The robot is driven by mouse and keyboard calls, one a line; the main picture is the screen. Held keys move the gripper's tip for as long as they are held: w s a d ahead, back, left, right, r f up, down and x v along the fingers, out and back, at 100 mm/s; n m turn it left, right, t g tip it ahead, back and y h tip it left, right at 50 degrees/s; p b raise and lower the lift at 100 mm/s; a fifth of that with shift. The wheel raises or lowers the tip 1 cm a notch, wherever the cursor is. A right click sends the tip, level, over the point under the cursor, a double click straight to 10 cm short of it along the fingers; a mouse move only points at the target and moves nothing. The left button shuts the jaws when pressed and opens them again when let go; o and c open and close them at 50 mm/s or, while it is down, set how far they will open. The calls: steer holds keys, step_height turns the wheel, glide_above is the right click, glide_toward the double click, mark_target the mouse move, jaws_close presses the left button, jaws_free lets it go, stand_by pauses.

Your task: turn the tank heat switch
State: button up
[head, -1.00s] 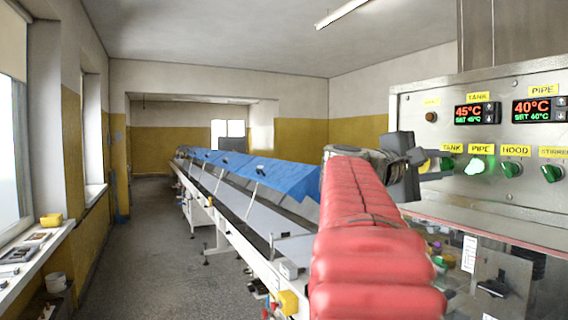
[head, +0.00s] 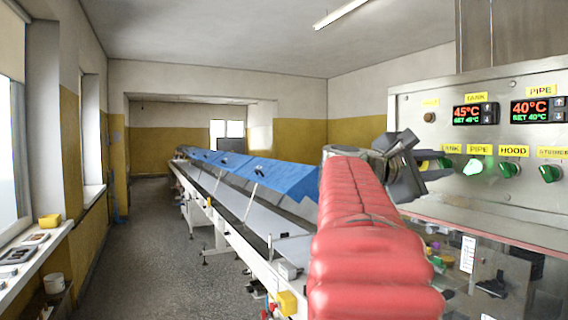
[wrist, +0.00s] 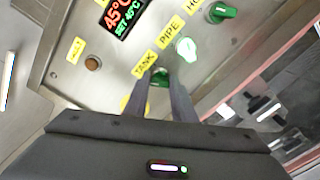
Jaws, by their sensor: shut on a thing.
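The tank heat switch (wrist: 160,76) is a green knob under the yellow TANK label (wrist: 145,63) on the steel control panel (head: 435,110). My gripper (wrist: 171,88) is shut on this knob, with one finger on each side. The fingers hide part of the knob, so its exact angle is hard to read. In the head view my gripper (head: 442,163) reaches the panel from the left and is rolled at a tilt. The tank display (head: 475,114) above reads 45°C, set 45°C.
The lit green PIPE switch (head: 477,167) is close on the right, followed by the HOOD switch (head: 510,170) and the STIRRER switch (head: 549,173). A brown button (wrist: 93,62) is at the panel's left. A long conveyor (head: 240,215) runs back on the left.

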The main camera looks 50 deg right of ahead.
steer(key=o, duration=0.8)
steer(key=shift+d+f, duration=0.1)
steer(key=shift+f, duration=0.2)
steer(key=shift+o, duration=1.3)
steer(key=shift+r, duration=0.15)
steer(key=v, duration=1.4)
steer(key=shift+w, duration=0.1)
